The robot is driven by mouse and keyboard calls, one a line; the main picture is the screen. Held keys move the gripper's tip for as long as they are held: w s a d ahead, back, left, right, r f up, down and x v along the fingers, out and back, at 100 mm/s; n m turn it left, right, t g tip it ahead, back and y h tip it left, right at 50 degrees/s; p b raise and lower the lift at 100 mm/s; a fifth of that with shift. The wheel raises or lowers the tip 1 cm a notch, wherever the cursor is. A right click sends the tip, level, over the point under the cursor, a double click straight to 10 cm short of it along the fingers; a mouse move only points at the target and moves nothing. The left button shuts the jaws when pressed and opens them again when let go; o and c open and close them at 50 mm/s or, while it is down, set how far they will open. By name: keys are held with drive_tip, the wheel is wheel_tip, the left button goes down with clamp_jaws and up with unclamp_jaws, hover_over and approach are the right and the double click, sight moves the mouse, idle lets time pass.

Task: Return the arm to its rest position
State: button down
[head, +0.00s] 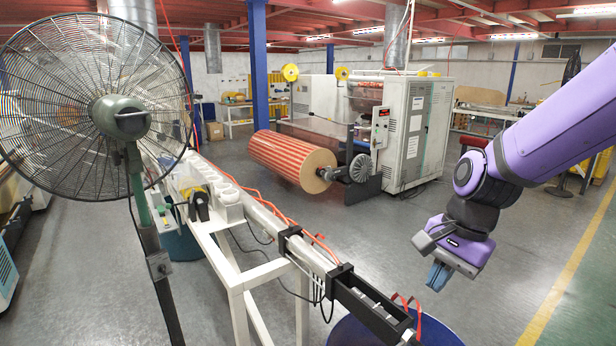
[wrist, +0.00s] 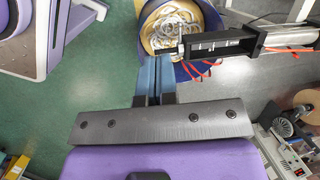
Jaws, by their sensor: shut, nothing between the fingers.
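My gripper (head: 438,276) hangs at the lower right in the head view, at the end of my purple arm, clear of the machinery. In the wrist view its blue fingers (wrist: 154,76) are together with nothing between them. The fingers point down toward the floor beside a blue bin (wrist: 207,12). In the head view the gripper is to the right of the black end of the long rail (head: 365,300), apart from it.
The rail sits on a white frame (head: 240,282) above the blue bin (head: 440,333). A large fan (head: 120,115) stands at left. A red-striped roll (head: 285,160) and a grey machine (head: 425,130) stand behind. Open floor (head: 550,250) lies right, with a yellow line.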

drive_tip(key=s+d+r+n+t+h, duration=0.1)
drive_tip(key=s+d+r+n+t, duration=0.1)
drive_tip(key=s+d+r+n, duration=0.2)
drive_tip(key=s+d+r+n+t+h, duration=0.1)
drive_tip(key=s+d+r+n+t, duration=0.2)
drive_tip(key=s+d+r+n, duration=0.2)
drive_tip(key=s+r, duration=0.3)
drive_tip(key=r, duration=0.1)
drive_tip(key=shift+r+n+h, duration=0.3)
drive_tip(key=shift+r+h, duration=0.05)
drive_tip(key=shift+h, duration=0.05)
drive_tip(key=shift+a, duration=0.1)
